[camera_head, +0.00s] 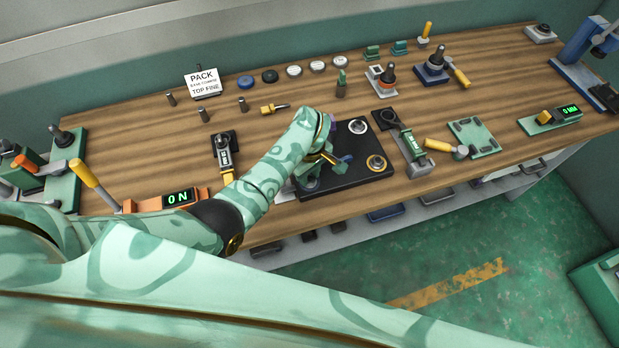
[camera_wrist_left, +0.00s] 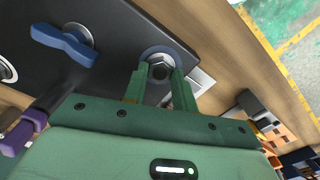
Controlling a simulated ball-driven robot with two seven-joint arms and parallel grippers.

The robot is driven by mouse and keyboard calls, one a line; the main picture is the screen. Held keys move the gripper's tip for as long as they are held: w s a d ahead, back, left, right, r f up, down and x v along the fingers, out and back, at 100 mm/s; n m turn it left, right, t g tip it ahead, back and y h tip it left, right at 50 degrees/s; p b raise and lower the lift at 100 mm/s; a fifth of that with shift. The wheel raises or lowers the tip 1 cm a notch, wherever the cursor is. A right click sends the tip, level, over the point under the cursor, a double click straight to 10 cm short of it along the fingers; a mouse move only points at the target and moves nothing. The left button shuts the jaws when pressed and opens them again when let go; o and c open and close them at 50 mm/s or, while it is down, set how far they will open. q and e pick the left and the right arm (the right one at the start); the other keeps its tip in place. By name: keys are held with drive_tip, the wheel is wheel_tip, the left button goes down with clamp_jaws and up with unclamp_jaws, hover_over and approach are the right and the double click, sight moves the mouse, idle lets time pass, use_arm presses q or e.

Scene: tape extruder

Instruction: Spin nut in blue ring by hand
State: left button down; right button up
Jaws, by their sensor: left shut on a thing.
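The hex nut (camera_wrist_left: 158,69) is bright metal and sits in a blue ring (camera_wrist_left: 148,52) on the dark plate (camera_wrist_left: 120,25). In the left wrist view the two green fingers of my left gripper (camera_wrist_left: 157,84) are on either side of the nut, shut on it. In the head view my left gripper (camera_head: 322,167) is over the left part of the black plate (camera_head: 352,177), and my arm hides the nut and ring there. My right gripper is in neither view.
A blue wing-shaped knob (camera_wrist_left: 65,43) stands on the plate beside the nut.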

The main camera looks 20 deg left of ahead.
sight(310, 179)
use_arm(q)
drive_tip(key=shift+r+m+p, duration=0.1)
drive_tip(key=shift+m+p, duration=0.3)
drive_tip(key=shift+m, duration=0.5)
drive_tip(key=m, duration=0.3)
drive_tip(key=shift+p, duration=0.35)
drive_tip(key=c, duration=1)
unclamp_jaws()
drive_tip(key=shift+c, duration=0.2)
wheel_tip(310, 179, up, 8)
drive_tip(key=p, duration=0.7)
drive_tip(key=shift+p, duration=0.35)
